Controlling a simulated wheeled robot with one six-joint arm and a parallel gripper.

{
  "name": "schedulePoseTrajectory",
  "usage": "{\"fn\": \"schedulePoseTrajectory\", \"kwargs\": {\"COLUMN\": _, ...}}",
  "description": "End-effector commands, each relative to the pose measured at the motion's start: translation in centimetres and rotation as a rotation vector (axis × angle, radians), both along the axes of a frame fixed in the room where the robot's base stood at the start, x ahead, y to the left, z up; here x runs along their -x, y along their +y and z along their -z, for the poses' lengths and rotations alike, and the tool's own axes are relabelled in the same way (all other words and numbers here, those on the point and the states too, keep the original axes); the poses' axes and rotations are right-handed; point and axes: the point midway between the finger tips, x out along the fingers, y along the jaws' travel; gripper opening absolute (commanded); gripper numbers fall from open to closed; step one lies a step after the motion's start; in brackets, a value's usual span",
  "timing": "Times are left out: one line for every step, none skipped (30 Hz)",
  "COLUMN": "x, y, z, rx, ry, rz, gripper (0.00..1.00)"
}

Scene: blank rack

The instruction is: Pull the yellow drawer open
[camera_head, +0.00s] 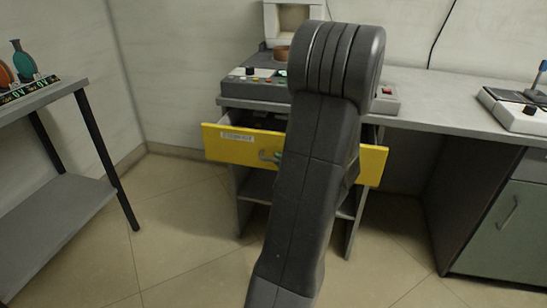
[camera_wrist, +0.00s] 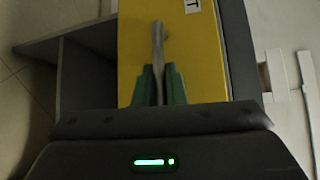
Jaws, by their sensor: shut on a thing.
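The yellow drawer (camera_head: 226,144) sits under the desk top in the head view, with its front standing out from the desk and a dark gap above it. A white label is on its left part. My arm covers the middle of the drawer. In the wrist view the yellow front (camera_wrist: 197,52) fills the middle, and its grey bar handle (camera_wrist: 158,45) runs between the green fingers. My gripper (camera_wrist: 159,84) is shut on the handle.
A desk (camera_head: 440,107) carries control boxes (camera_head: 255,89), with another box (camera_head: 515,110) at the right. A grey-green cabinet (camera_head: 509,222) stands below right. A side table (camera_head: 45,104) with coloured flasks is at the left. The tiled floor between is clear.

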Motion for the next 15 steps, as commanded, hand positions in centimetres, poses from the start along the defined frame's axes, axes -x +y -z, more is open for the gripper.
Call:
{"fn": "schedulePoseTrajectory", "kwargs": {"x": 1.5, "y": 0.4, "z": 0.6, "rx": 0.001, "ry": 0.000, "rz": -0.001, "gripper": 0.00}}
{"fn": "schedulePoseTrajectory", "kwargs": {"x": 2.3, "y": 0.6, "z": 0.6, "rx": 0.001, "ry": 0.000, "rz": -0.001, "gripper": 0.00}}
{"fn": "schedulePoseTrajectory", "kwargs": {"x": 3.4, "y": 1.0, "z": 0.6, "rx": 0.000, "ry": -0.001, "rz": -0.002, "gripper": 0.00}}
{"fn": "schedulePoseTrajectory", "kwargs": {"x": 4.1, "y": 1.2, "z": 0.6, "rx": 0.000, "ry": -0.001, "rz": -0.002, "gripper": 0.00}}
{"fn": "schedulePoseTrajectory", "kwargs": {"x": 4.9, "y": 1.5, "z": 0.5, "rx": 0.000, "ry": -0.001, "rz": -0.002, "gripper": 0.00}}
{"fn": "schedulePoseTrajectory", "kwargs": {"x": 5.9, "y": 1.8, "z": 0.5, "rx": 0.002, "ry": 0.000, "rz": -0.003, "gripper": 0.00}}
{"fn": "schedulePoseTrajectory", "kwargs": {"x": 6.5, "y": 2.0, "z": 0.5, "rx": 0.002, "ry": 0.000, "rz": -0.003, "gripper": 0.00}}
{"fn": "schedulePoseTrajectory", "kwargs": {"x": 7.2, "y": 2.2, "z": 0.5, "rx": 0.002, "ry": 0.000, "rz": -0.002, "gripper": 0.00}}
{"fn": "schedulePoseTrajectory", "kwargs": {"x": 8.0, "y": 2.5, "z": 0.4, "rx": 0.002, "ry": 0.000, "rz": -0.001, "gripper": 0.00}}
{"fn": "schedulePoseTrajectory", "kwargs": {"x": 8.6, "y": 2.7, "z": 0.4, "rx": 0.001, "ry": 0.000, "rz": -0.001, "gripper": 0.00}}
{"fn": "schedulePoseTrajectory", "kwargs": {"x": 9.2, "y": 2.9, "z": 0.4, "rx": 0.002, "ry": 0.000, "rz": -0.002, "gripper": 0.00}}
{"fn": "schedulePoseTrajectory", "kwargs": {"x": 9.9, "y": 3.1, "z": 0.4, "rx": 0.001, "ry": 0.001, "rz": -0.002, "gripper": 0.00}}
{"fn": "schedulePoseTrajectory", "kwargs": {"x": 10.4, "y": 3.3, "z": 0.3, "rx": 0.002, "ry": 0.001, "rz": -0.003, "gripper": 0.00}}
{"fn": "schedulePoseTrajectory", "kwargs": {"x": 10.8, "y": 3.4, "z": 0.3, "rx": 0.001, "ry": 0.001, "rz": -0.002, "gripper": 0.00}}
{"fn": "schedulePoseTrajectory", "kwargs": {"x": 11.4, "y": 3.6, "z": 0.3, "rx": 0.001, "ry": 0.000, "rz": -0.002, "gripper": 0.00}}
